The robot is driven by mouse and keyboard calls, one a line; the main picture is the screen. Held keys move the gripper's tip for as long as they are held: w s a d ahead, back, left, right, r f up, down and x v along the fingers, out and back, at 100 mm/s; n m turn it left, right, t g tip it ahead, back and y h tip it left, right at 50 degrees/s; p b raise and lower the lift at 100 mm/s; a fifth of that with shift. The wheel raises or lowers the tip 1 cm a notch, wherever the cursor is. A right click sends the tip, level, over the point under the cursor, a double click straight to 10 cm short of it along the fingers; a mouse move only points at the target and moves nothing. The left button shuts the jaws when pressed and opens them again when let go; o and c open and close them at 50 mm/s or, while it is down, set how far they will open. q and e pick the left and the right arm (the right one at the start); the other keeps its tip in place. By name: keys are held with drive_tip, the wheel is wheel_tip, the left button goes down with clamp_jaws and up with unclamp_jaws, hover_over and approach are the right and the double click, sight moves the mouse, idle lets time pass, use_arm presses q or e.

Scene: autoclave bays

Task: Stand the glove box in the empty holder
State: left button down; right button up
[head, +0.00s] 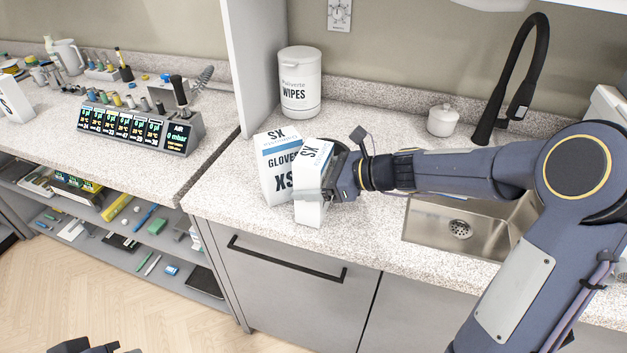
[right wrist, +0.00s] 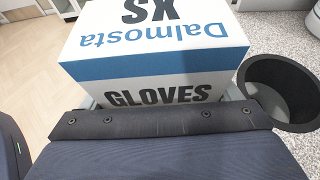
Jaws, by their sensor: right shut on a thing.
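A white glove box (head: 313,212) with a blue band is held by my right gripper (head: 322,193), whose grey finger crosses its front. It looks upright, over the counter near the front edge; I cannot tell whether it touches the counter. The same box fills the upper middle of the right wrist view (right wrist: 155,45), its top lettering upside down. A second box marked "GLOVE XS" (head: 276,178) stands directly left of it. I cannot make out an empty holder. A dark part at the bottom left edge seems to be my left gripper (head: 84,346), mostly cut off.
A white wipes tub (head: 300,85) stands behind the boxes. A dark round open cup (right wrist: 285,95) is close beside the held box. A sink (head: 455,225) with a black tap (head: 520,75) and a small white jar (head: 443,120) lie right. A gauge panel (head: 140,127) stands left.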

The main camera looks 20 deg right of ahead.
sight(313, 166)
wheel_tip(313, 166, up, 3)
drive_tip(key=shift+r, duration=0.2)
drive_tip(key=s+d+b, duration=0.1)
drive_tip(key=s+d, duration=0.9)
drive_tip(key=d, duration=0.5)
drive_tip(key=shift+b, duration=0.4)
